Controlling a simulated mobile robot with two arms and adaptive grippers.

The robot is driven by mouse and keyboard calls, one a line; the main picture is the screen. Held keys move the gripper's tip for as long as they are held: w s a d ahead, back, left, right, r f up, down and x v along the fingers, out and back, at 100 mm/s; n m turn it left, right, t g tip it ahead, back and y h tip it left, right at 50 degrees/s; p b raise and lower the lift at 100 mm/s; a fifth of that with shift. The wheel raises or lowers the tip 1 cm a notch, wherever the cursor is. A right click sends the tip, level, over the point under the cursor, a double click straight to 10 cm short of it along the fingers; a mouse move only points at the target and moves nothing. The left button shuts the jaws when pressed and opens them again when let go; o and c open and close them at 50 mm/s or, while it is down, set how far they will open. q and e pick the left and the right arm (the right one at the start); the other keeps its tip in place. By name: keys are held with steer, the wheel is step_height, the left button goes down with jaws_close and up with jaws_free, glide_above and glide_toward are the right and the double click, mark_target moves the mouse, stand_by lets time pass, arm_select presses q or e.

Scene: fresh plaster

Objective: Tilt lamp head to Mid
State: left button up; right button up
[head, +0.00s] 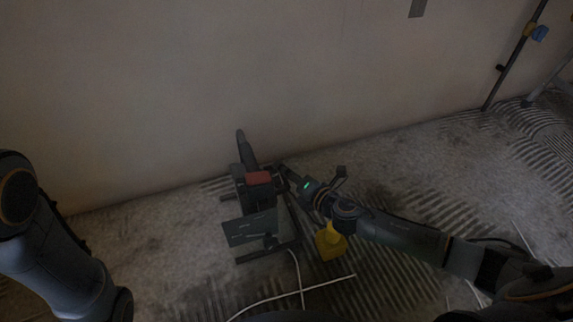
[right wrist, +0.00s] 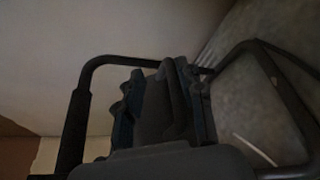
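The work lamp stands on the floor near the wall in the head view, a dark unit with a red part (head: 258,178), a flat dark panel (head: 250,228) tilted at its front and a dark tube frame. My right gripper (head: 287,178) reaches in from the right and is at the lamp's right side, close to the frame. In the right wrist view my gripper (right wrist: 163,100) is in front of a bent dark tube (right wrist: 110,61); contact and finger gap are too dark to tell. My left arm shows at the left edge, but its gripper is out of view.
A yellow object (head: 330,243) is on the floor below my right forearm. A white cable (head: 300,292) runs across the floor in front of the lamp. A stand with a blue clamp (head: 540,33) is at the upper right. The wall (head: 150,90) is close behind the lamp.

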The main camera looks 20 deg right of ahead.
steer(key=shift+r, duration=1.4)
